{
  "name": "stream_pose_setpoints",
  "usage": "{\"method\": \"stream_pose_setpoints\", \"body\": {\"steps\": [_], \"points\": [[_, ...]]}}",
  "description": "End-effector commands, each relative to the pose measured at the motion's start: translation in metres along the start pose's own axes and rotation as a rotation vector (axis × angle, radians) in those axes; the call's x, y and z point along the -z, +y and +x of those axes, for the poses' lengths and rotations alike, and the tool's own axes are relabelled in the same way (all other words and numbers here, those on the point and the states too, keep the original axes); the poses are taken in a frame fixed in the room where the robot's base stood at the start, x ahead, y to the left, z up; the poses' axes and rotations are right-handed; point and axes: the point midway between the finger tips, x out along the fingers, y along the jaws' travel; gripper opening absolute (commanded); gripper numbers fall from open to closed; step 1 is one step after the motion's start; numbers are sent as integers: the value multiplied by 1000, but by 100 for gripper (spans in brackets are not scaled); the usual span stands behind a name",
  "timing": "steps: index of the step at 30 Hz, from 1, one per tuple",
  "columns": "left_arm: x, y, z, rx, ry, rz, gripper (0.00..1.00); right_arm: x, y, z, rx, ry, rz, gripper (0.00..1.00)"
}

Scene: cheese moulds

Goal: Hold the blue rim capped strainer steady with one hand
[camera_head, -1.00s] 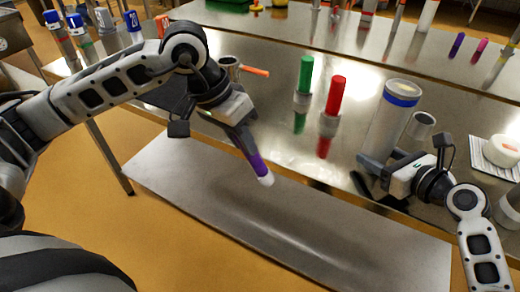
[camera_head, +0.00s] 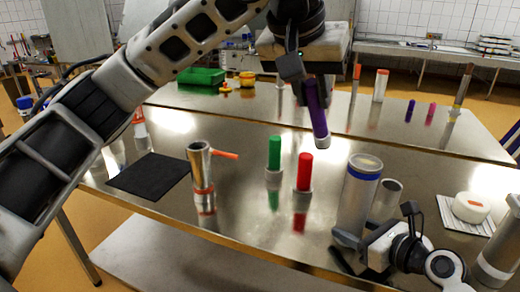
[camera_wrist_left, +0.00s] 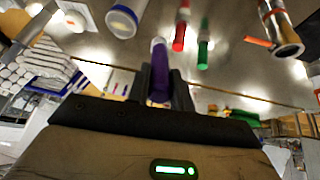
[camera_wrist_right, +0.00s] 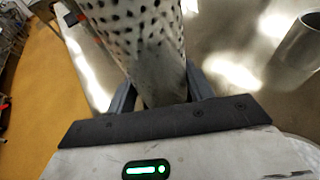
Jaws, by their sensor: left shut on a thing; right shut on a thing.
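The blue rim capped strainer (camera_head: 358,196) stands upright on the steel table, right of centre, a pale cylinder with a blue band below its top. My right gripper (camera_head: 350,246) is shut on its lower part. The right wrist view shows its perforated wall (camera_wrist_right: 140,40) between the fingers. My left gripper (camera_head: 308,92) is high above the table and shut on a purple marker (camera_head: 316,118). The marker points downward, with a pale tip, apart from the strainer. It also shows between the fingers in the left wrist view (camera_wrist_left: 159,72).
A green marker (camera_head: 274,152) and a red marker (camera_head: 304,172) stand in holders left of the strainer. An open metal cup (camera_head: 387,200) stands close on its right. A metal cylinder (camera_head: 201,165), a black mat (camera_head: 150,174) and a white cheese (camera_head: 470,207) lie farther out.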

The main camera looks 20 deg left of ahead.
Motion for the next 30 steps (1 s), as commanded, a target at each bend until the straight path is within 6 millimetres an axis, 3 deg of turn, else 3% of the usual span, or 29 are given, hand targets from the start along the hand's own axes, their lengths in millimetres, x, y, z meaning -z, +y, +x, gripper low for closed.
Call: {"method": "stream_pose_setpoints", "body": {"steps": [1,6,12,17,30], "points": [[12,18,-19,20,26,-8,0,0,0,0,0,0,0,39],[33,58,-64,84,73,-60,0,0,0,0,1,0,0,39],[42,81,-91,127,97,-95,0,0,0,0,0,-1,0,39],[39,83,-88,134,98,-103,0,0,0,0,0,-1,0,39],[20,79,-54,132,99,-102,0,-1,0,0,0,-1,0,39]]}}
